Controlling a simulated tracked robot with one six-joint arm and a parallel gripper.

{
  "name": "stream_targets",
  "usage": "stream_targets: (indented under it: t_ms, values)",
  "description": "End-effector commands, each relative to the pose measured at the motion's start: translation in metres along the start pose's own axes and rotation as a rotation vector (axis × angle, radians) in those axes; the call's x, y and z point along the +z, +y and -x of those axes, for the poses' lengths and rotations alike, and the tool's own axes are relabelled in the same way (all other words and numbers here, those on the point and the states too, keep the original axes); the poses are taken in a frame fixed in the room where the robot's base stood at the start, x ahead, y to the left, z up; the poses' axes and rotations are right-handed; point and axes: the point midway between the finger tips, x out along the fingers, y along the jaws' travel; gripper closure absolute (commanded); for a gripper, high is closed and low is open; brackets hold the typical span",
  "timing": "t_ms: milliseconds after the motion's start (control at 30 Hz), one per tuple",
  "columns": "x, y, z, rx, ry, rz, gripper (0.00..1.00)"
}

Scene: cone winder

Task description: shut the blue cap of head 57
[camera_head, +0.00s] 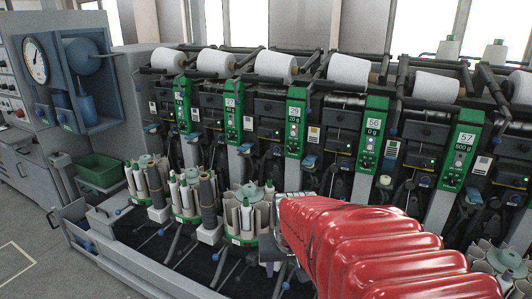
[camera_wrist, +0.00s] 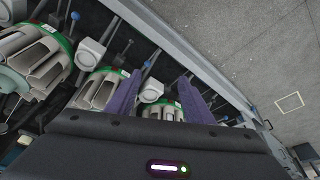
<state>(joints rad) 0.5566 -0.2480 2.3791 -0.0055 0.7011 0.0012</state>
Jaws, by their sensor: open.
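The green panel of head 57 (camera_head: 460,150), marked 500 g, stands at the right in the head view. A small blue part (camera_head: 473,195) shows beside its lower end; I cannot tell whether it is the cap, or whether it is open or shut. My gripper (camera_wrist: 160,78) is open in the wrist view, its two purple fingers apart with nothing held between them. It points down toward the bobbin carousels, well left of head 57. In the head view my red-sleeved arm hides most of the gripper and part of the machine's lower front.
Panel 56 (camera_head: 372,130) stands left of head 57, with more heads beyond. White cones (camera_head: 349,70) lie along the top. Carousels (camera_head: 245,215) with bobbins stand low in front; another (camera_head: 500,262) is at lower right. A green bin (camera_head: 98,170) and free floor (camera_head: 35,245) are at left.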

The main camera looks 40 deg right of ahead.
Motion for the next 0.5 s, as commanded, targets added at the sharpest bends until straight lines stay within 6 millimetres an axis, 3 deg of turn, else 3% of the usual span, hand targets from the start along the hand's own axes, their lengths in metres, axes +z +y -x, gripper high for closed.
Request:
stream_targets:
  t_ms: [267, 500]
  values:
    - [-0.051, 0.074, -0.048, 0.058, 0.081, -0.154, 0.53]
    - [-0.091, 0.151, -0.085, 0.120, 0.200, -0.269, 0.53]
